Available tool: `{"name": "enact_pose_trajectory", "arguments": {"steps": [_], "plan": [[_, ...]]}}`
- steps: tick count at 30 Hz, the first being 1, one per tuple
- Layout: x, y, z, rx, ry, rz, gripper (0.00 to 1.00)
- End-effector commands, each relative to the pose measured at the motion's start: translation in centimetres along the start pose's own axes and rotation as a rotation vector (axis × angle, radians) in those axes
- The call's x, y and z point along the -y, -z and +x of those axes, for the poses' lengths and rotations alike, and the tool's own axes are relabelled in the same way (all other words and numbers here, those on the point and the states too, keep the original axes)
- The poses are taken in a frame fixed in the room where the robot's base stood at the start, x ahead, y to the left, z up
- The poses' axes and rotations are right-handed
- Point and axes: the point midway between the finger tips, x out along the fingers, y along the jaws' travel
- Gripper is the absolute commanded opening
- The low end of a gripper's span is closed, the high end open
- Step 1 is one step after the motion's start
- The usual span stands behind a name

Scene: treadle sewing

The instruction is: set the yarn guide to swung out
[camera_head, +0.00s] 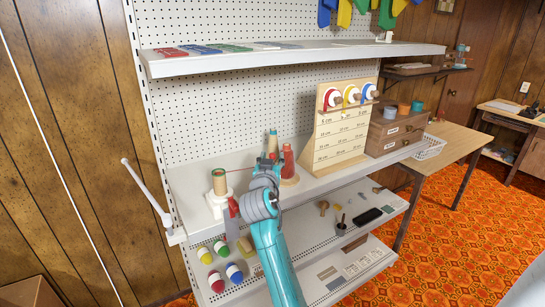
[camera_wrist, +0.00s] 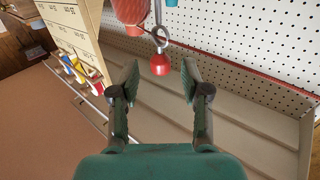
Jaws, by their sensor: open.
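In the wrist view a metal ring (camera_wrist: 161,36) on a thin rod, with a red knob (camera_wrist: 160,65) at its end, looks like the yarn guide. The knob lies between and just beyond the two fingertips of my gripper (camera_wrist: 160,82), with clear gaps on both sides; no contact shows. A red strand runs close by the ring, but I cannot tell whether it passes through. My gripper is open and empty. In the head view my gripper (camera_head: 268,168) is above the middle shelf among the cones, and the guide is not clearly visible there.
A red cone (camera_head: 288,163) stands close to my gripper. A green-topped spool (camera_head: 219,182) on a white base stands to its left. A wooden measuring stand (camera_head: 339,140) and brown drawers (camera_head: 394,133) stand to the right. The pegboard (camera_wrist: 270,40) is behind, with the upper shelf (camera_head: 290,59) overhead.

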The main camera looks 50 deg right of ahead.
Motion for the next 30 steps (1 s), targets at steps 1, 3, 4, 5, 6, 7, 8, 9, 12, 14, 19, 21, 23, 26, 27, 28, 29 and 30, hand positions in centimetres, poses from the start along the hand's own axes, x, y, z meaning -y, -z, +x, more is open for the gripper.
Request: {"name": "enact_pose_trajectory", "arguments": {"steps": [1,3,4,5,6,7,8,9,12,14,19,21,23,26,27,28,29,30], "plan": [[0.1,-0.1,-1.1,0.000,0.002,0.000,0.47],[0.1,-0.1,-2.5,0.001,0.002,-0.001,0.47],[0.1,-0.1,-3.2,0.000,0.003,0.000,0.47],[0.1,-0.1,-3.8,0.000,0.003,0.000,0.47],[0.1,-0.1,-4.6,0.001,0.002,-0.001,0.47],[0.1,-0.1,-5.2,0.001,0.002,-0.001,0.47],[0.1,-0.1,-5.7,0.000,0.002,-0.001,0.47],[0.1,-0.1,-6.4,0.001,0.002,-0.001,0.47],[0.1,-0.1,-7.9,0.001,0.002,0.000,0.47],[0.1,-0.1,-8.6,0.001,0.001,-0.001,0.47],[0.0,-0.1,-9.6,0.002,0.000,0.000,0.47],[0.0,-0.1,-9.7,0.002,0.000,0.000,0.47],[0.0,-0.1,-9.8,0.001,0.000,0.000,0.47],[0.0,-0.1,-9.7,0.001,0.000,0.000,0.47],[0.0,-0.1,-9.7,0.001,0.000,0.000,0.47],[0.0,-0.1,-9.7,0.001,0.000,0.000,0.47],[0.0,-0.1,-9.7,0.001,0.000,0.000,0.47],[0.0,-0.1,-9.7,0.002,0.000,0.000,0.47]]}}
